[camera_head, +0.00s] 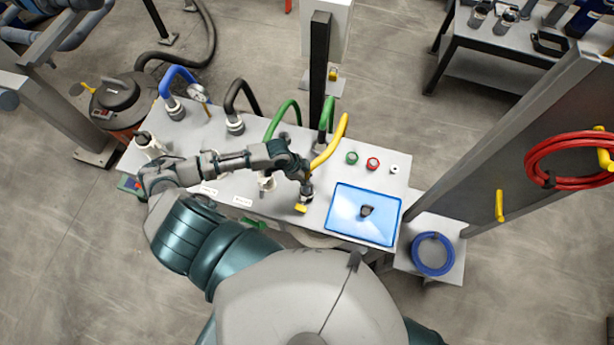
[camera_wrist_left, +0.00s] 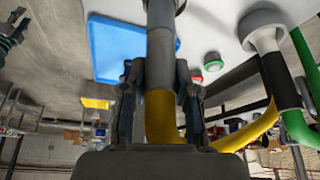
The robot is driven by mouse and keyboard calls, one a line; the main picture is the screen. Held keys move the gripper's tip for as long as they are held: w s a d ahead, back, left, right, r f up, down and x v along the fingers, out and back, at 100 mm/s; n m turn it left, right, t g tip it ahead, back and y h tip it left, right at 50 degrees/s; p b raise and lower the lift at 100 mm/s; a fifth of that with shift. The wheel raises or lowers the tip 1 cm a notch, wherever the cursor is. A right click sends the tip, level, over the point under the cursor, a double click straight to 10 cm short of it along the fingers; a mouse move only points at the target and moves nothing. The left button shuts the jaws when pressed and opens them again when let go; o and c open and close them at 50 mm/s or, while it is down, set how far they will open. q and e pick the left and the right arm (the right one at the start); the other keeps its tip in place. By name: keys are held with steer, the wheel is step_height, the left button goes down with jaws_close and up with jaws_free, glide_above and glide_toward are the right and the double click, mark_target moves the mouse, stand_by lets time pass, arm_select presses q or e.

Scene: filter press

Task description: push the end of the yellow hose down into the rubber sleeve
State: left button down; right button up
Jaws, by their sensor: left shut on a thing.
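The yellow hose (camera_head: 331,143) arches above the table and runs down to my left gripper (camera_head: 307,183). In the left wrist view my left gripper (camera_wrist_left: 158,80) has a finger on each side of the yellow hose (camera_wrist_left: 161,118) and is shut on it near its end. A grey, sleeve-like cylinder (camera_wrist_left: 160,55) lies in line with the hose end and runs to the table side. The fingers partly hide where hose and grey cylinder meet, so I cannot tell how deep the hose sits. My right gripper is not in view.
A blue tray (camera_head: 365,213) with a small dark thing lies right of my gripper. Green (camera_head: 287,112), black (camera_head: 240,92) and blue hoses (camera_head: 178,73) rise behind the arm. A dark post (camera_head: 319,70) stands behind the yellow hose. Green and red round fittings (camera_head: 373,163) sit at right.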

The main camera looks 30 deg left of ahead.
arm_select(q)
steer(key=shift+f+b, duration=0.3)
steer(key=shift+f, duration=0.45)
steer(key=shift+f+b, duration=0.7)
steer(key=shift+f, duration=0.9)
steer(key=c, duration=0.8)
jaws_free()
steer(key=v, duration=1.2)
steer(key=shift+f, duration=0.1)
